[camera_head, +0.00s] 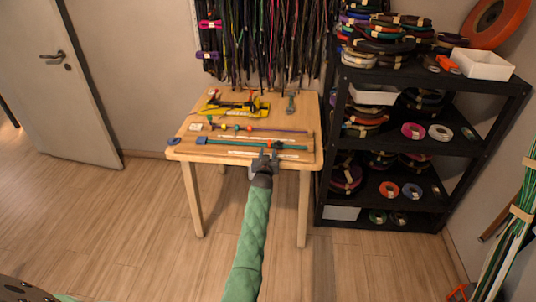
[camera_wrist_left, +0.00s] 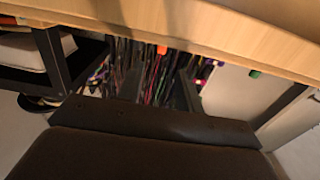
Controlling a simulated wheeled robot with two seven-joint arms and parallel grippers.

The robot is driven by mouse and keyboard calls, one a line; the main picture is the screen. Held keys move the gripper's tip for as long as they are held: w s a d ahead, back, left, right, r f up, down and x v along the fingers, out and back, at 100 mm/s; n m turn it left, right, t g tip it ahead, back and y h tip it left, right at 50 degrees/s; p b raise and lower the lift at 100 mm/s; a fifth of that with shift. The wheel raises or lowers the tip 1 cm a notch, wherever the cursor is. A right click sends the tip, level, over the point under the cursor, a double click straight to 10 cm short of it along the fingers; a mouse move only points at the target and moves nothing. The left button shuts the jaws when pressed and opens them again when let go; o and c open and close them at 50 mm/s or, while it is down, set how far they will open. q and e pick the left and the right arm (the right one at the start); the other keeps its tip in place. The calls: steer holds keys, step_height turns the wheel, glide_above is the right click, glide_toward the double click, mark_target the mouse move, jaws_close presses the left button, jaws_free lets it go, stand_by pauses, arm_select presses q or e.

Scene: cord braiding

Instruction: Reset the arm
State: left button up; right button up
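My left arm, in a green sleeve, reaches up from the bottom of the head view. Its dark left gripper (camera_head: 265,158) is at the front edge of the wooden table (camera_head: 237,103). Its two fingers stand apart with nothing seen between them. In the left wrist view the dark fingers of the left gripper (camera_wrist_left: 158,88) also show apart, below the pale wooden table edge (camera_wrist_left: 190,35). My right gripper is in neither view. A teal cord (camera_head: 235,145) lies along the front of the table, just behind the left gripper.
A yellow tool (camera_head: 238,108) and a purple cord (camera_head: 280,130) lie on the table. Many cords (camera_head: 265,45) hang on the wall behind. A black shelf (camera_head: 435,145) with cord coils stands at the right. The floor (camera_head: 150,225) left of the table is clear.

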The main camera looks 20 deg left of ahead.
arm_select(q)
steer(key=shift+w+a+f, duration=0.1)
steer(key=shift+w+f, duration=0.05)
steer(key=shift+f, duration=0.05)
steer(key=shift+r, duration=0.1)
steer(key=s+f+m+g+h, duration=0.1)
steer(key=s+f+g, duration=0.25)
steer(key=s, duration=0.85)
steer(key=s+f+g, duration=0.3)
steer(key=s+f, duration=0.1)
steer(key=s, duration=0.8)
steer(key=s+d+r+m+g+h, duration=0.1)
steer(key=s+d+r+g, duration=0.2)
steer(key=s, duration=1)
steer(key=s+d+r+m+g+h, duration=0.15)
steer(key=s+d, duration=0.25)
steer(key=s, duration=0.8)
steer(key=s+d+r+m+g+h, duration=0.1)
steer(key=s+d+g, duration=0.25)
steer(key=s, duration=0.95)
steer(key=s+d+f+g, duration=0.1)
steer(key=d+f, duration=0.1)
steer(key=f, duration=1)
steer(key=d+f, duration=0.3)
steer(key=f, duration=0.9)
steer(key=shift+s+d+f+g, duration=0.2)
steer(key=shift+s+d+g, duration=0.15)
steer(key=shift+a, duration=0.1)
